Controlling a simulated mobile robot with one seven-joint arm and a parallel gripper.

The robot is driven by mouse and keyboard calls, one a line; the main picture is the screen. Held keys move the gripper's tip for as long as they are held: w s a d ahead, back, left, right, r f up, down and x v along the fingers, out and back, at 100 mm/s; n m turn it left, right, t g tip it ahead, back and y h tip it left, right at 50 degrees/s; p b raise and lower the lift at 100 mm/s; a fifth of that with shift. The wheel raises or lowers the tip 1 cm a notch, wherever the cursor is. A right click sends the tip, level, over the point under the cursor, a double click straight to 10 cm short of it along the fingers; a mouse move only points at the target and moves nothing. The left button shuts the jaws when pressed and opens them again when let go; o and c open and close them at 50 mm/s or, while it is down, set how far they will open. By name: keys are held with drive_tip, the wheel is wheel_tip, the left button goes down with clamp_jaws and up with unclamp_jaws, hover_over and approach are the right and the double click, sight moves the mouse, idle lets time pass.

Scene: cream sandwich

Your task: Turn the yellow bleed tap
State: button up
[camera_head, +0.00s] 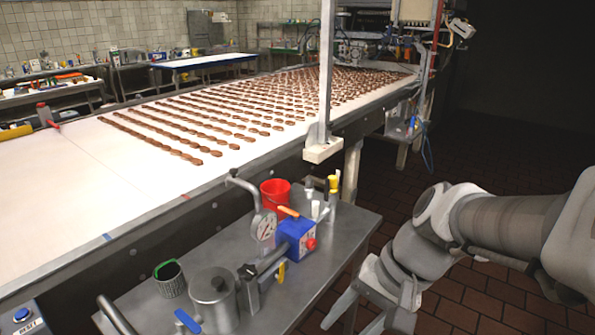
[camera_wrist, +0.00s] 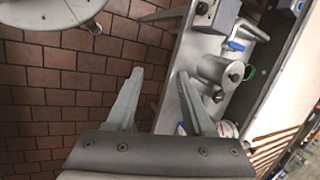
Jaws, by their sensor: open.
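A small yellow part (camera_head: 281,272), which looks like the bleed tap, hangs at the near side of the pump assembly on the grey metal table (camera_head: 335,237). Just above it is a blue block (camera_head: 296,238) with an orange lever and a red knob. I cannot make out the yellow part in the wrist view. My gripper (camera_wrist: 160,72) is open and empty, with its two fingers apart over the floor and the table's edge. In the head view my gripper (camera_head: 347,322) is low, right of the table and apart from the yellow part.
A lidded metal pot (camera_head: 213,300), a green-rimmed cup (camera_head: 170,279), a pressure gauge (camera_head: 265,228), a red bucket (camera_head: 275,194) and yellow-topped bottles (camera_head: 333,190) crowd the table. The conveyor (camera_head: 90,180) with rows of biscuits runs behind it. Tiled floor (camera_head: 480,300) lies to the right.

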drive_tip(key=w+a+f+m+g+y+b, duration=0.1)
drive_tip(key=w+a+f+m+y+b, duration=0.15)
drive_tip(key=w+f+m+y, duration=0.3)
drive_tip(key=m+t+y+b, duration=0.45)
drive_tip(key=m+t, duration=0.65)
drive_tip(key=m, duration=0.6)
approach(283, 268)
drive_tip(key=shift+n+h, duration=0.25)
drive_tip(key=shift+h, duration=0.05)
drive_tip(key=b+x, duration=0.2)
drive_tip(key=x, duration=0.6)
drive_tip(key=shift+s+a+r, duration=0.1)
drive_tip(key=shift+s+r, duration=0.05)
clamp_jaws()
